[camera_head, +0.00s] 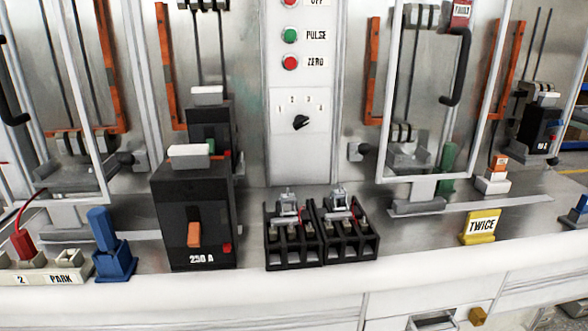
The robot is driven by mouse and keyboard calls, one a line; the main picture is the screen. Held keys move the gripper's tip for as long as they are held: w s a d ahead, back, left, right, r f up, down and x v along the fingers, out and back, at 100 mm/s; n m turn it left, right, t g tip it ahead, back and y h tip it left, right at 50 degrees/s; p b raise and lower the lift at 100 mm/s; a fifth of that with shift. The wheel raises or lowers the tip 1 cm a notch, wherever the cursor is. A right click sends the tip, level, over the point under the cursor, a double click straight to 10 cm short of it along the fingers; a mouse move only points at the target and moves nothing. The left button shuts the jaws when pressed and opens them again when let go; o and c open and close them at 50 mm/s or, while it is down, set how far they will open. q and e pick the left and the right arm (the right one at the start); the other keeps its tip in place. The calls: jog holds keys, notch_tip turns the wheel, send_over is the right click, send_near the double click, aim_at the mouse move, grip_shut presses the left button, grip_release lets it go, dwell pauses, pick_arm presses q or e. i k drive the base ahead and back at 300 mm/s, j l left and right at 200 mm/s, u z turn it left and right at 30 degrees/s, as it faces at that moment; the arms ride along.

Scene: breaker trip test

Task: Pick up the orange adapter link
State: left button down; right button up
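A small orange piece (499,163) with a pale label sits upright on a white block (492,184) at the right of the bench, beside a green piece. It may be the orange adapter link, but it is too small to be sure. Neither of my grippers is in view.
A black 250 A breaker (192,215) with an orange toggle stands left of centre, with another black breaker behind it. A black terminal block (320,235) stands at centre. A blue piece in a blue holder (113,262), a PARK block (62,279) and a yellow TWICE sign (481,226) line the front.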

aim_at(499, 160)
jog(key=z, duration=1.25)
